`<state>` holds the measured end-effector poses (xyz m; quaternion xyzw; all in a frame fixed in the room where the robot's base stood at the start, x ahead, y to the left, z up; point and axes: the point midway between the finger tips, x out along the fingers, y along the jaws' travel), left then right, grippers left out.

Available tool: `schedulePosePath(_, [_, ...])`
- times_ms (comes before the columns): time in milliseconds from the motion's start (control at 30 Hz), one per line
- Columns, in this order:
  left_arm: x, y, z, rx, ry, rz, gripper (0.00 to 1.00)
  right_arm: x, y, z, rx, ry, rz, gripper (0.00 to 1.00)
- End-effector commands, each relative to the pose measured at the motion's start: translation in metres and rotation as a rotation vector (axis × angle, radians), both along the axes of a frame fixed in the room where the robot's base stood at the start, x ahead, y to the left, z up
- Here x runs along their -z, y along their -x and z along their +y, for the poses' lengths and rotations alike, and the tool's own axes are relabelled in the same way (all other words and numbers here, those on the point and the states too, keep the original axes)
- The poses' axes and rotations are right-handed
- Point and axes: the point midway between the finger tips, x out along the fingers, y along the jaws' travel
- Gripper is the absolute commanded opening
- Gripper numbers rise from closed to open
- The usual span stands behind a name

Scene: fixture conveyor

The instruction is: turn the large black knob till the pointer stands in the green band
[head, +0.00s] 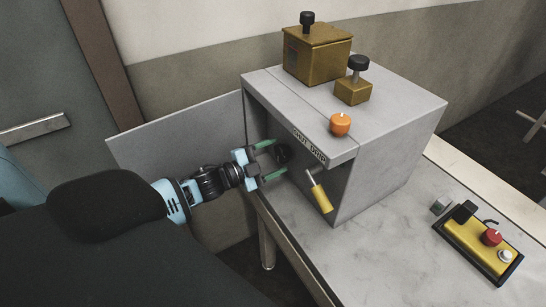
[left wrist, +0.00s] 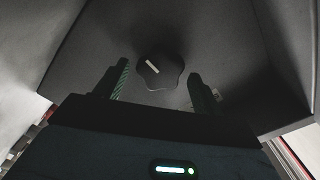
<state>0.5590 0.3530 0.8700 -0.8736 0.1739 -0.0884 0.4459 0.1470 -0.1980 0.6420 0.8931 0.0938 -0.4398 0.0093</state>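The large black knob (head: 282,154) sits inside the open grey cabinet (head: 395,125), and its dark lobed shape with a pale pointer mark shows in the left wrist view (left wrist: 160,72). In that view the pale mark points to the upper left. My left gripper (head: 270,160) is open in front of the knob. Its two green fingertips stand apart on either side of the knob and do not clearly touch it. The green band is not visible in either view. My right gripper is not in view.
The cabinet door (head: 165,135) stands open on the left. A yellow-handled lever (head: 320,198) hangs at the opening's right side. An orange knob (head: 340,124) and brass boxes (head: 317,55) are on top. A yellow control box (head: 478,245) lies on the table (head: 370,260).

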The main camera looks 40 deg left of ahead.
Motion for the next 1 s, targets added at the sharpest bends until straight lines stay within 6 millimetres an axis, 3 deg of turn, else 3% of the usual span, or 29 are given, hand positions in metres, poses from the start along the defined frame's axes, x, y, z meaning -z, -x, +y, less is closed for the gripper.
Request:
schedulePosePath(367, [0.000,0.005,0.002,0.000,0.001,0.000,0.69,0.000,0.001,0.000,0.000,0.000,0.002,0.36])
schedulePosePath(800, [0.001,0.056,0.023,0.000,0.000,0.002,0.69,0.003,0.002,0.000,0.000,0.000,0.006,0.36])
schedulePosePath(1000, [0.001,0.069,0.029,0.000,0.000,0.002,0.69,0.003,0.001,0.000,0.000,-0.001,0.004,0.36])
